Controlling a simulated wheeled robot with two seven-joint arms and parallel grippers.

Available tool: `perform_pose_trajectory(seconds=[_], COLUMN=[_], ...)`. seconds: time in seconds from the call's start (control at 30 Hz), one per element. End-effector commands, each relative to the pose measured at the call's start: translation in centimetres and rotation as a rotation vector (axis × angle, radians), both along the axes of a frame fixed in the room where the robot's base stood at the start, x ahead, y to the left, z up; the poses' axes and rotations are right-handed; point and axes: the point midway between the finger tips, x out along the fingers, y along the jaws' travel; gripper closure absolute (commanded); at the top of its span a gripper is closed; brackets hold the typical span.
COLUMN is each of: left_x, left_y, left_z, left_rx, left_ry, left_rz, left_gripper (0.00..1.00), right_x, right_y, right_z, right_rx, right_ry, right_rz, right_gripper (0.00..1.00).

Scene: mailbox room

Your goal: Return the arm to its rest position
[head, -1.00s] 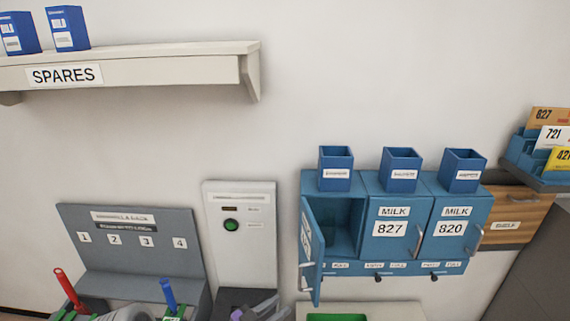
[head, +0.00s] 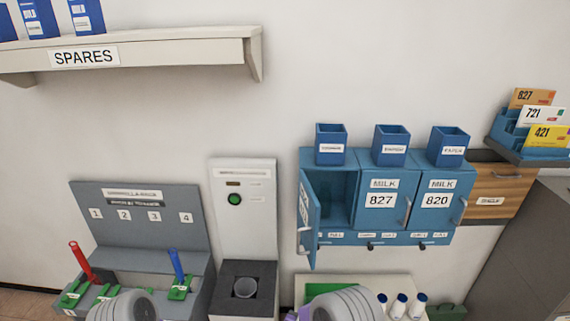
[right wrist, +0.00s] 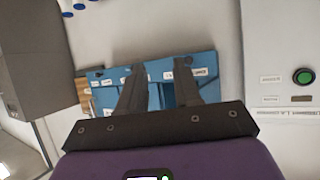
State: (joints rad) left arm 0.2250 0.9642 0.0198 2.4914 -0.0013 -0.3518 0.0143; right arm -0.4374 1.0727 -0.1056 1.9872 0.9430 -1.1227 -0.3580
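My right gripper (right wrist: 160,80) shows in the right wrist view with its two dark fingers apart and nothing between them. The blue mailbox unit (right wrist: 195,68) is behind the fingers, and I cannot tell how far away. In the head view, a grey rounded link of my right arm (head: 348,305) is at the bottom, below the blue mailbox unit (head: 380,238). A similar grey link of my left arm (head: 132,306) is at the bottom left. The left gripper is out of view.
The left mailbox door (head: 308,220) hangs open. Blue cups (head: 390,145) stand on top. The grey rack (head: 140,215) holds red and blue handles. A panel with a green button (head: 235,199) stands above a dark box (head: 232,275). White bottles (head: 400,305) stand by the green tray. A spares shelf (head: 150,55) is upper left.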

Motion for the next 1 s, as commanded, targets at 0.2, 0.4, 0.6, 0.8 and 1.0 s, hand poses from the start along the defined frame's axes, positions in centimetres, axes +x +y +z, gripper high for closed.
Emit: perform_pose_trajectory(seconds=[0.2,0.4,0.6,0.8,1.0], left_x=[0.0,0.0,0.0,0.0,0.0], left_y=[0.0,0.0,0.0,0.0,0.0], left_z=[0.0,0.0,0.0,0.0,0.0], left_rx=[0.0,0.0,0.0,0.0,0.0], left_ry=[-0.001,-0.001,-0.001,-0.001,-0.001], left_rz=[0.0,0.0,0.0,0.0,0.0], left_gripper=[0.57,0.57,0.57,0.57,0.57], right_x=[-10.6,-22.2,-27.2,-27.5,-27.5], right_y=[-3.3,-2.8,-2.3,-2.3,-2.3], right_z=[-10.6,-13.0,-12.6,-12.5,-12.5], right_rx=[0.323,0.571,0.664,0.668,0.667], right_ry=[0.466,0.811,0.95,0.96,0.959], right_rz=[0.183,0.293,0.341,0.348,0.347], right_gripper=[0.67,0.67,0.67,0.67,0.67])
